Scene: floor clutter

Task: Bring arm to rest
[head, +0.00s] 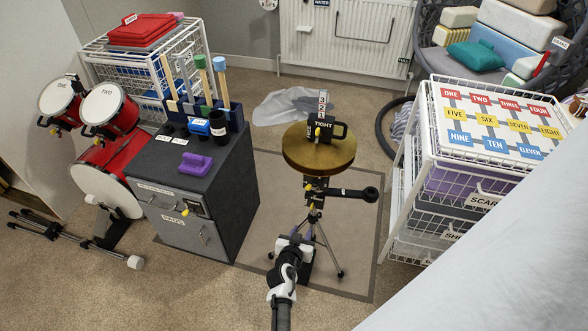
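A black and white jointed arm, which looks like mine, reaches up from the bottom edge in the middle of the head view. Its far end, where my gripper (296,243) seems to be, is in front of the round brown-topped stand (318,160). The fingers are too small and too overlapped to read. I cannot tell whether they touch the stand's tripod legs behind them. No held object can be made out.
A dark grey cabinet (212,190) stands left of the stand, with a purple block (193,162) on top. Red drums (107,108) are further left. A white wire rack (430,125) stands at the right. Bare carpet (190,290) lies at the lower left.

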